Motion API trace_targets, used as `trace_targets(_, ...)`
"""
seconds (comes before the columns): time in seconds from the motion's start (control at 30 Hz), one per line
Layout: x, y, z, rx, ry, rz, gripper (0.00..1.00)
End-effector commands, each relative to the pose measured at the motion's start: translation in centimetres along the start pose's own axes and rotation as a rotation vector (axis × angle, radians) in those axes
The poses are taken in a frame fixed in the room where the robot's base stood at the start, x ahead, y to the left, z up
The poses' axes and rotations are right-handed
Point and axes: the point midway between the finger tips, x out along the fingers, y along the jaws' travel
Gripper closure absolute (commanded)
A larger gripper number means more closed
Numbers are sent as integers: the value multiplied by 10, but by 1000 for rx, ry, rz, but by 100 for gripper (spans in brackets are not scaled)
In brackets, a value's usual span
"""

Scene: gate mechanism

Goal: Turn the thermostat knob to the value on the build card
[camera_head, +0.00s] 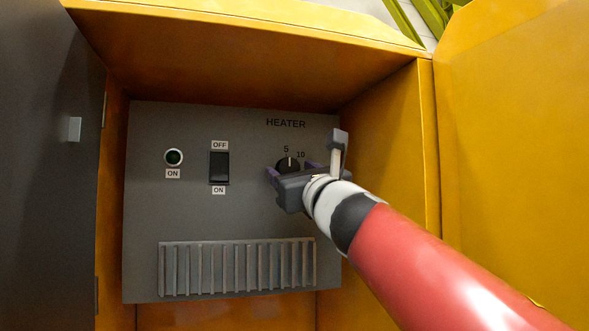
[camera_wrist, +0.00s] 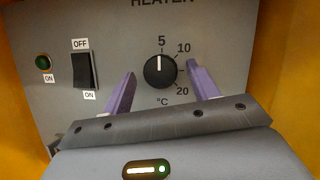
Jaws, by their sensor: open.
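The thermostat knob (camera_wrist: 160,72) is round and black with a white pointer line, on the grey heater panel (camera_wrist: 225,40). Its pointer aims straight up at the 5 mark; 10 and 20 are printed to its right and °C below. In the head view the knob (camera_head: 288,163) is partly hidden by my gripper. My gripper (camera_wrist: 162,73) is open, with one purple finger on each side of the knob and a visible gap on both sides in the wrist view. Whether the fingertips reach the knob's depth is hard to tell. No build card is in view.
A black OFF/ON rocker switch (camera_head: 219,167) and a dark green ON lamp (camera_head: 174,157) are left of the knob. A vent grille (camera_head: 237,268) is below. Yellow cabinet walls (camera_head: 385,155) surround the panel, with an open yellow door (camera_head: 515,150) at right.

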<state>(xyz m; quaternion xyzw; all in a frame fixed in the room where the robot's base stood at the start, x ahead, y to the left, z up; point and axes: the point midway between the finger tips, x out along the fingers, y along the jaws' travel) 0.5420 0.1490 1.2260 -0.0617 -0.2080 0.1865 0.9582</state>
Motion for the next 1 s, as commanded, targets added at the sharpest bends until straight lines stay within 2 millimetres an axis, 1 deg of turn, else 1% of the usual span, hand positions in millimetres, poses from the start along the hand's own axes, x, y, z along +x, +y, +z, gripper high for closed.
trace_targets(0.2,0,0,0,1,0,0,41)
trace_targets(0.53,0,0,0,1,0,0,84)
trace_targets(0.77,0,1,-1,17,-1,-6,85)
trace_targets(1.0,-1,2,-3,106,-8,-45,85)
